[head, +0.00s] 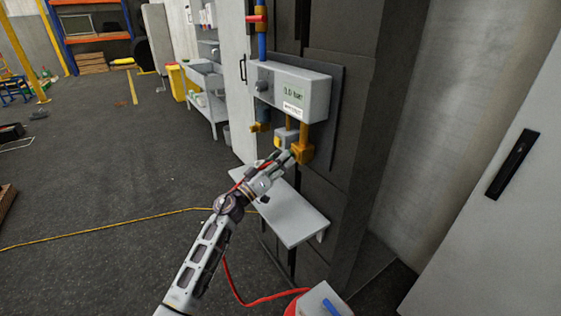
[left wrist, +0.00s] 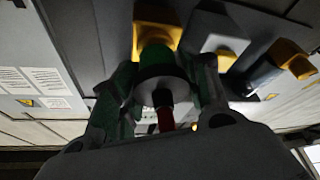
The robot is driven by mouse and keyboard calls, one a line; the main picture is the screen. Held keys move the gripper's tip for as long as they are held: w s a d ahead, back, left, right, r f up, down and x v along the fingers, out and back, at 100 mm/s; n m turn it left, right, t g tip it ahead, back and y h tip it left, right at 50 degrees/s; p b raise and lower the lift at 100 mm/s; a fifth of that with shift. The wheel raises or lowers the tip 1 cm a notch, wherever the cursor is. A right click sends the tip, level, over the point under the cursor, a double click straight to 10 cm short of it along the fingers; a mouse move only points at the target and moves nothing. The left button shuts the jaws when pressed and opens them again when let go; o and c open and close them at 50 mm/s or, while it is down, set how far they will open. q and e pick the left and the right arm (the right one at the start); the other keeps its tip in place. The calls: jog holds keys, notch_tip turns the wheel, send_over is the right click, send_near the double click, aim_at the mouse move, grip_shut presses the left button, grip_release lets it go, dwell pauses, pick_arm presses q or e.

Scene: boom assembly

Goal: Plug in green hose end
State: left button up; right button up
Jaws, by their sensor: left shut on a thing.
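My left gripper (head: 284,160) is shut on the green hose end (left wrist: 160,58), with one finger on each side of it. A red hose (left wrist: 166,118) runs from its near end. The hose end points at a yellow fitting (left wrist: 157,22), which also shows as a brass-coloured outlet (head: 304,150) under the grey box (head: 290,88) in the head view. The hose end overlaps the fitting in the left wrist view; I cannot tell whether it is seated in it. In the head view my gripper mostly hides the hose end. My right gripper is not in view.
Beside the outlet are a grey connector (head: 285,138) and another yellow fitting (head: 260,127). A white shelf (head: 295,222) sticks out below my gripper. A red hose (head: 255,300) hangs near my arm. A yellow cable (head: 110,226) crosses the open floor at left.

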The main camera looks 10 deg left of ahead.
pick_arm(q)
jog(key=shift+w+d, duration=0.4)
dwell(0.7)
jog(key=o, duration=1)
jog(key=shift+o, duration=0.2)
jog(key=shift+s+a+f, duration=0.1)
jog(key=v, duration=1.1)
jog(key=shift+s+a, duration=0.2)
jog(key=shift+s, duration=0.15)
